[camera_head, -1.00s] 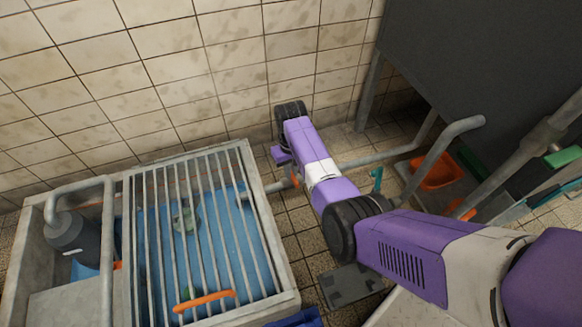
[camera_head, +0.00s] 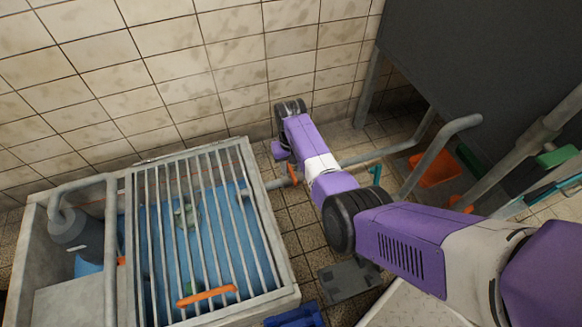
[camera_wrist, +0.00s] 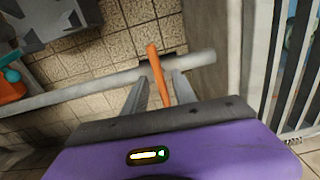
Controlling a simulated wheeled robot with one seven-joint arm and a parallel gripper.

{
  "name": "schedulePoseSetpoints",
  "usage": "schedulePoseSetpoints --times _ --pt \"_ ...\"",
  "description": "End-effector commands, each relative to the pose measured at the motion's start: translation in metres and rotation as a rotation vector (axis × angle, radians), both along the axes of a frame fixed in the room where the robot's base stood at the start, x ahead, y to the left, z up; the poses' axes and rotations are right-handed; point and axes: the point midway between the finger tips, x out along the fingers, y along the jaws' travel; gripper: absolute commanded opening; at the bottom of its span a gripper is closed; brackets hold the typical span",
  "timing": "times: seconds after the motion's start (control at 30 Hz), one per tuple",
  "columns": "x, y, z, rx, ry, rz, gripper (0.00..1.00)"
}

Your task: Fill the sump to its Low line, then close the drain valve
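The sump (camera_head: 225,316) is a concrete basin with blue water (camera_head: 228,240) under a metal grate (camera_head: 205,170) in the head view. An orange bar handle (camera_head: 207,296) lies on the grate. No Low line can be made out. An orange lever (camera_wrist: 157,72) stands on a grey pipe (camera_wrist: 95,90) in the wrist view; it also shows beside the sump in the head view (camera_head: 293,175). My gripper (camera_wrist: 160,92) is open, with a finger on each side of the lever's lower part and visible gaps. My arm partly hides the gripper in the head view.
A teal valve handle (camera_head: 375,172) stands on the pipe to the right. An orange tray (camera_head: 434,170) lies on the floor under the dark tank (camera_head: 480,70). A grey pump (camera_head: 85,232) sits in the sump's left part. The tiled wall (camera_head: 200,60) is behind.

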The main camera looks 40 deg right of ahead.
Motion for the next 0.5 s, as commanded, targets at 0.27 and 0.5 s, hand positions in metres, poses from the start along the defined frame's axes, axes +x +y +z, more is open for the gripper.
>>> schedulePoseSetpoints --times 0.27,0.5 --pt "0.001 0.0 0.043 -0.001 -0.003 0.0 0.33" --pt "0.0 0.0 0.072 0.0 -0.001 0.0 0.33"
